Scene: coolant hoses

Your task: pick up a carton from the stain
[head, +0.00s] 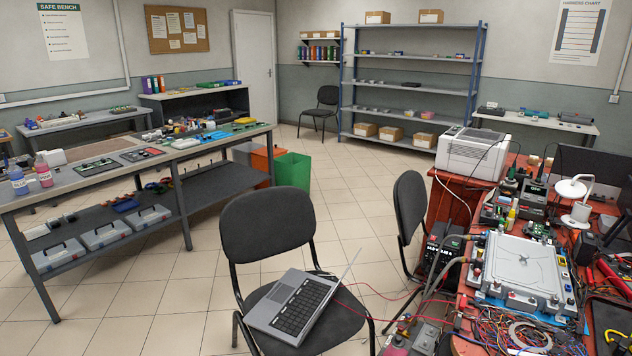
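No carton on a stain shows, and I make out no stain on the visible floor (345,225). Brown cartons stand on the blue-framed shelving: one carton (377,17) and another carton (431,16) on the top board. Others are low down, such as a carton (365,129), a carton (391,133) and a carton (425,140) on the bottom board. Neither of my grippers is in the head view.
A black chair (268,224) holding an open laptop (297,305) stands close in front. A cluttered red bench (440,200) is on the right, a grey workbench (80,225) on the left. Tiled floor is open between them toward the shelving. A green bin (292,172) stands mid-left.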

